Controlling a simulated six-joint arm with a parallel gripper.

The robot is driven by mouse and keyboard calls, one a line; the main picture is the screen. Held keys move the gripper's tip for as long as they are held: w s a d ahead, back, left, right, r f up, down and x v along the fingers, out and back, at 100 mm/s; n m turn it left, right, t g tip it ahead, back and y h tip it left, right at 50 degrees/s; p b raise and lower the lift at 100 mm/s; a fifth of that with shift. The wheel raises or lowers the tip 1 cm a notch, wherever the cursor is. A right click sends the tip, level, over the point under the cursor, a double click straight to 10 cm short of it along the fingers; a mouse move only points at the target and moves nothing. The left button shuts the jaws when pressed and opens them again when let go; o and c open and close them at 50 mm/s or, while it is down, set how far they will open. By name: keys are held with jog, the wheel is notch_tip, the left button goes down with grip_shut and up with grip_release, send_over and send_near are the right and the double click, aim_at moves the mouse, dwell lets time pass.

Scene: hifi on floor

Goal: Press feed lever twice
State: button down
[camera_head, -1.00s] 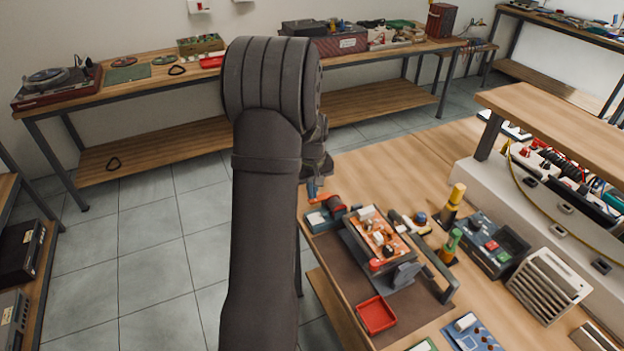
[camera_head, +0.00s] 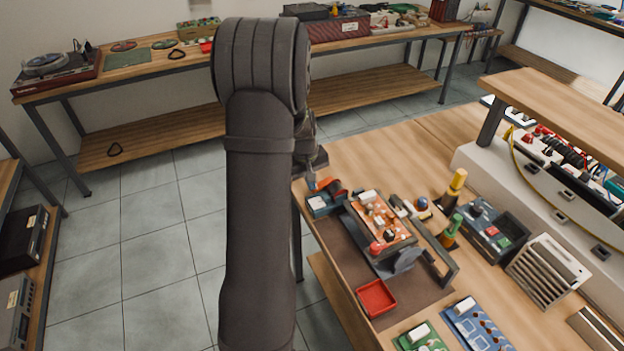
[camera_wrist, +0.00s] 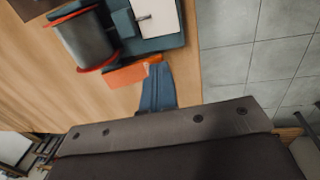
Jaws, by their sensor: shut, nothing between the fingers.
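A small teal feeder (camera_head: 318,206) stands at the near left corner of the workbench. It carries a dark reel with red rims (camera_wrist: 84,42) and a white label, clearest in the wrist view. The orange feed lever (camera_wrist: 124,76) sticks out from its side; it also shows in the head view (camera_head: 326,184). My gripper (camera_wrist: 157,70) is shut and empty, its blue-grey fingertips at the outer end of the lever. They overlap the lever's end in the picture; I cannot tell whether they touch it. In the head view my arm hides most of the gripper.
Right of the feeder, an orange circuit board sits in a holder (camera_head: 385,225) on a brown mat (camera_head: 350,262). A red tray (camera_head: 376,298) lies in front. Yellow and green bottles (camera_head: 455,190) stand further right. The bench behind the feeder is clear.

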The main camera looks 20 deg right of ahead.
jog(key=shift+r, duration=0.8)
notch_tip(320, 180, up, 14)
jog(key=shift+a, duration=0.15)
dwell(0.4)
dwell(0.5)
jog(key=f, duration=0.9)
jog(key=shift+d, duration=0.25)
jog(key=shift+d+y, duration=0.4)
jog(key=shift+y, duration=0.4)
notch_tip(320, 180, up, 6)
jog(key=shift+r, duration=0.25)
